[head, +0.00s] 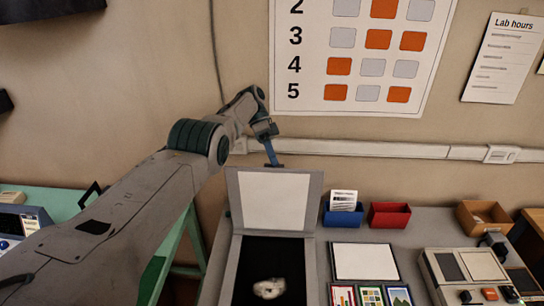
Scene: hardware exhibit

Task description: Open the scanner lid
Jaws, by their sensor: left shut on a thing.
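The scanner stands on the grey table with its lid (275,201) raised, standing up at the back and showing its white inner face. The dark scanner bed (270,262) is uncovered, and a small pale, irregular object (269,288) lies on it. My left gripper (273,163) is at the top edge of the lid, shut on the lid, with its blue fingers pointing down. The exact contact is small and partly hidden behind the lid's edge. My right gripper is not in view.
A blue bin (342,217) with cards and a red bin (389,216) stand right of the lid. A white panel (365,262) and small picture cards (371,295) lie right of the scanner. A beige device (470,275) and an orange-brown box (484,217) stand farther right.

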